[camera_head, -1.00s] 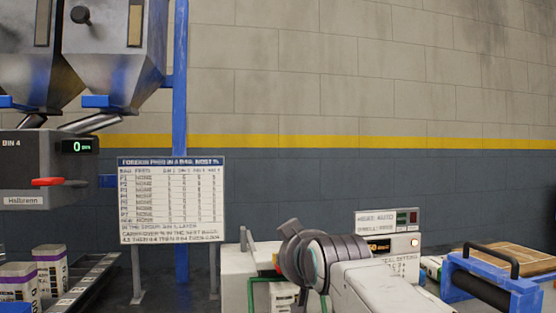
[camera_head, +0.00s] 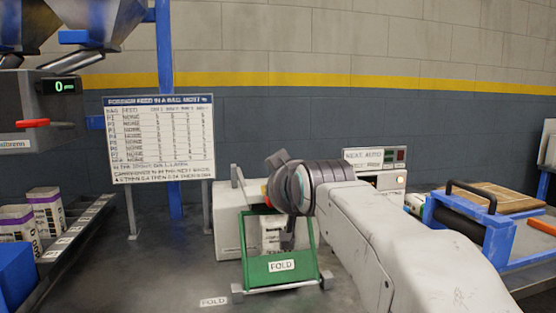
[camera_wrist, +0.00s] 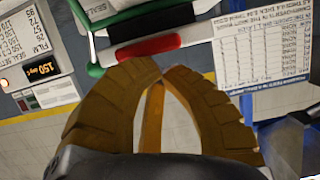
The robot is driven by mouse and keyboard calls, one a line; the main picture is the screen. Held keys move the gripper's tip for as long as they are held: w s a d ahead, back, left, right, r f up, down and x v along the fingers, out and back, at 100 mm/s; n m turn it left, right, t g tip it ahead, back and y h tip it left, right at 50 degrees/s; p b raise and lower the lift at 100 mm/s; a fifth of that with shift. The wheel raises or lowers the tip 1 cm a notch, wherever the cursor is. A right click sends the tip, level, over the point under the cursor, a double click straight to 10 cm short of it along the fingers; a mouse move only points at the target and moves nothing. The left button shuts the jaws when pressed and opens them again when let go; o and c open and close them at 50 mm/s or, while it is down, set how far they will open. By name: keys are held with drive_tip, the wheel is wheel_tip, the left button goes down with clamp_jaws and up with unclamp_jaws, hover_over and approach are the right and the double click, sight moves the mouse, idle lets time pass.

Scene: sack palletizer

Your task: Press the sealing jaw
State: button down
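The white sealing machine (camera_head: 237,225) stands behind my arm in the head view, with a display panel (camera_head: 375,157) beside it. Its jaw is largely hidden by my arm; a small red-orange part (camera_head: 265,190) shows left of my wrist. In the wrist view a white bar with a red grip (camera_wrist: 150,47) and a black section lies just beyond my fingertips. I cannot tell whether they touch. My gripper (camera_wrist: 160,77) has its two brown fingers curved together, tips meeting, with nothing seen between them. A temperature display (camera_wrist: 42,68) shows at the left.
A blue roller unit (camera_head: 470,222) is at the right. A notice board (camera_head: 160,138) stands behind. Bags (camera_head: 45,210) stand at the left. Bare grey surface (camera_head: 150,270) lies left of the green frame.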

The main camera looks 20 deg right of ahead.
wheel_tip(320, 180, up, 4)
drive_tip(key=shift+f+p, duration=0.15)
drive_tip(key=shift+p, duration=0.85)
drive_tip(key=v, duration=1)
drive_tip(key=shift+s+f+p, duration=0.2)
drive_tip(key=shift+f+p, duration=0.2)
